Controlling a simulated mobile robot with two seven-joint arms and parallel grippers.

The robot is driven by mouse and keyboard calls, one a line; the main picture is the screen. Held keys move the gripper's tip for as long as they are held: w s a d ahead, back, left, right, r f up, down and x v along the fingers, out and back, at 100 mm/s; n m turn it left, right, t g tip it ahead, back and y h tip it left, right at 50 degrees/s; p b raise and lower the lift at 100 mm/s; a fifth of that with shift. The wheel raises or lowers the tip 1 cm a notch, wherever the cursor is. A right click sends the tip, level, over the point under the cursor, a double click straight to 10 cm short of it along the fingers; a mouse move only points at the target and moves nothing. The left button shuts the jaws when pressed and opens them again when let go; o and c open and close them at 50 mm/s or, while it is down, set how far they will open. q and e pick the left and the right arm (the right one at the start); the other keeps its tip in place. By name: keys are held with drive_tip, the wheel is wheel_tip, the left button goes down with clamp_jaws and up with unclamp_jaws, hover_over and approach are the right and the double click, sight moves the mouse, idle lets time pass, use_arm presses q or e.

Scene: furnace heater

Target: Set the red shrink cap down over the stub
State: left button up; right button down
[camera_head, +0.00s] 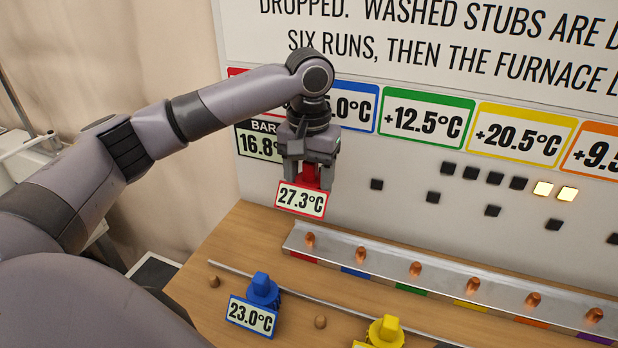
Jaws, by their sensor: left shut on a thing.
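My left gripper (308,165) comes in from the left and is shut on the red shrink cap (312,177). A red-edged tag reading 27.3°C (301,200) hangs at the cap's front. The gripper points down, and the cap is held in the air, apart from the metal rail. A copper stub (310,239) stands bare at the rail's left end, below the cap in the picture, with a red mark (303,257) in front of it. How far the cap is above or behind this stub cannot be told. My right gripper is not in view.
The metal rail (440,296) carries several more copper stubs to the right. A panel with coloured temperature labels (427,117) stands behind.

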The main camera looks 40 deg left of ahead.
sight(309, 236)
use_arm(q)
wheel_tip(309, 236, down, 12)
drive_tip(key=shift+r, duration=0.1)
idle(0.7)
drive_tip(key=shift+f, duration=0.3)
drive_tip(key=o, duration=1.3)
drive_tip(key=shift+c, duration=0.2)
drive_tip(key=shift+r, duration=3.6)
